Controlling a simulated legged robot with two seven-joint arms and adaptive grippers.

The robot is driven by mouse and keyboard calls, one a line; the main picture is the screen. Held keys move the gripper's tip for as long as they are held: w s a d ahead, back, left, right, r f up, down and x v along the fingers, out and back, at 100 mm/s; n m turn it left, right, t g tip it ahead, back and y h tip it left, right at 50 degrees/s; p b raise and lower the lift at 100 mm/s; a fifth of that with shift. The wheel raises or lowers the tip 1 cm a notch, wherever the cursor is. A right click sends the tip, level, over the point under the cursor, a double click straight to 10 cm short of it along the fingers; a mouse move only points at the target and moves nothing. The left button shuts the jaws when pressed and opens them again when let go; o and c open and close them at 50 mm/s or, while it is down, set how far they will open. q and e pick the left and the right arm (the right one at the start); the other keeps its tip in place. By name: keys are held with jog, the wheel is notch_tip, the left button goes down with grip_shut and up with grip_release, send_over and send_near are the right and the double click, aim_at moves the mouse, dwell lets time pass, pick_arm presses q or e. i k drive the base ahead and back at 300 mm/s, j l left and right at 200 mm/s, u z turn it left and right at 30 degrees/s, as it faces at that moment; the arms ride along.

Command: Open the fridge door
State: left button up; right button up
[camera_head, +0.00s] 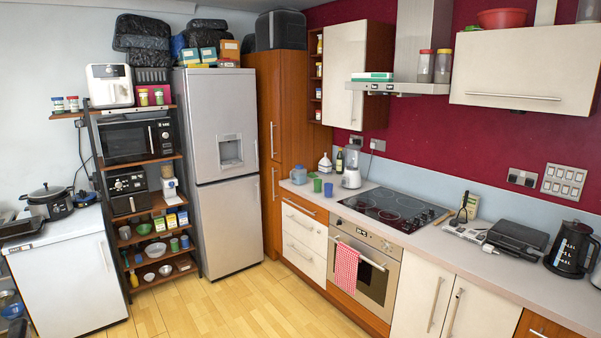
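A tall silver-grey fridge (208,105) stands at the back, left of the middle of the view. Its upper door has a dispenser recess (231,150), and a seam separates it from the lower door (232,225). Both doors look closed. I cannot make out a clear handle on either door. Neither of my grippers is in view.
A wooden floor (216,308) in front of the fridge is clear. A loaded shelf rack (143,215) stands left of the fridge, and a tall wooden cabinet (283,105) stands to its right. Boxes (205,52) lie on top. A counter with an oven (362,270) runs along the right.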

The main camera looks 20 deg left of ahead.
aim_at(220, 103)
jog(key=i+j+u, duration=0.35)
jog(key=i, duration=0.35)
jog(key=i+u, duration=0.35)
jog(key=i, duration=0.35)
